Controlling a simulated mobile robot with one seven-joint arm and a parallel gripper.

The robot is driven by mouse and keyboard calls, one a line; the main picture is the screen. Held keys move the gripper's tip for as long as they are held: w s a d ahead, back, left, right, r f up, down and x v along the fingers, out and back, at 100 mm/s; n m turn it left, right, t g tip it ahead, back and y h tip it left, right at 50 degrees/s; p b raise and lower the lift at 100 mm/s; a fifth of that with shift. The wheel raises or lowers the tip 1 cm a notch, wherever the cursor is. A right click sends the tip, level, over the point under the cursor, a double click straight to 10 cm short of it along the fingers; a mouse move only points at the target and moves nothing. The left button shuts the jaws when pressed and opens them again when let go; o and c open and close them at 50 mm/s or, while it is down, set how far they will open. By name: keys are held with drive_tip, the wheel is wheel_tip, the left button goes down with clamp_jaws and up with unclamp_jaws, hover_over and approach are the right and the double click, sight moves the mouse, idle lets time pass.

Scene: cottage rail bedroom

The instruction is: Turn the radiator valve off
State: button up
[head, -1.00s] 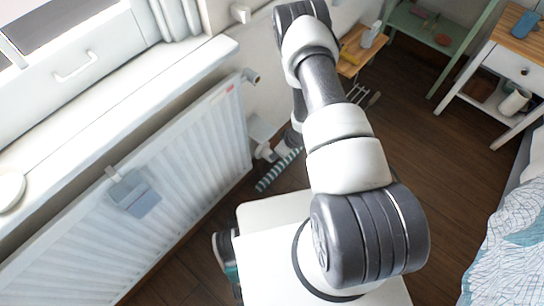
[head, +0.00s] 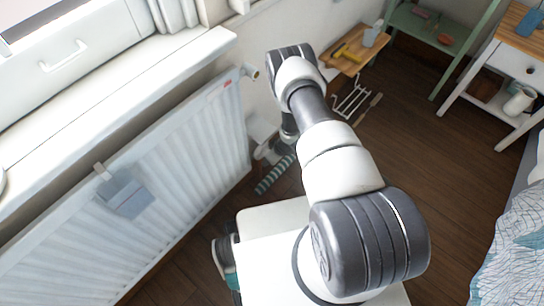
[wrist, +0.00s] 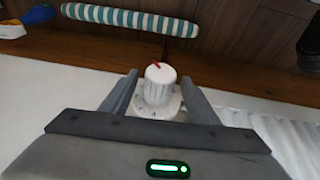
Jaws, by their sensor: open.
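The radiator valve is a white, ridged knob (wrist: 160,77) with a red mark on its top, seen in the middle of the wrist view. It sits on a wider white base with small marks. My gripper (wrist: 160,82) is open, with one dark finger on each side of the knob. Gaps show between the fingers and the knob, and I cannot tell any contact. The white ribbed radiator (head: 190,140) stands along the wall at left in the head view. There, my arm reaches down by its right end, and the gripper is hard to make out.
A teal-and-white striped roll (head: 276,174) lies on the floor by the radiator end; it also crosses the top of the wrist view (wrist: 130,19). A grey container (head: 127,195) hangs on the radiator. A wooden shelf (head: 345,65) and green rack (head: 425,38) stand beyond.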

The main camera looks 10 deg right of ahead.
drive_tip(key=c, duration=1)
drive_tip(key=shift+c, duration=0.2)
drive_tip(key=shift+s+a+h, duration=0.1)
drive_tip(key=shift+h, duration=0.2)
drive_tip(key=shift+a+t, duration=0.1)
drive_tip(key=shift+t, duration=0.2)
drive_tip(key=shift+s+a+f+n+t+h, duration=0.1)
drive_tip(key=shift+a+n+t+h, duration=0.1)
drive_tip(key=shift+t+h, duration=0.35)
drive_tip(key=shift+s+a+f+n+t+h, duration=0.1)
drive_tip(key=shift+n+t+h, duration=0.2)
drive_tip(key=shift+h, duration=0.35)
drive_tip(key=shift+n+t+h, duration=0.3)
drive_tip(key=shift+t+h, duration=0.85)
drive_tip(key=shift+h, duration=0.15)
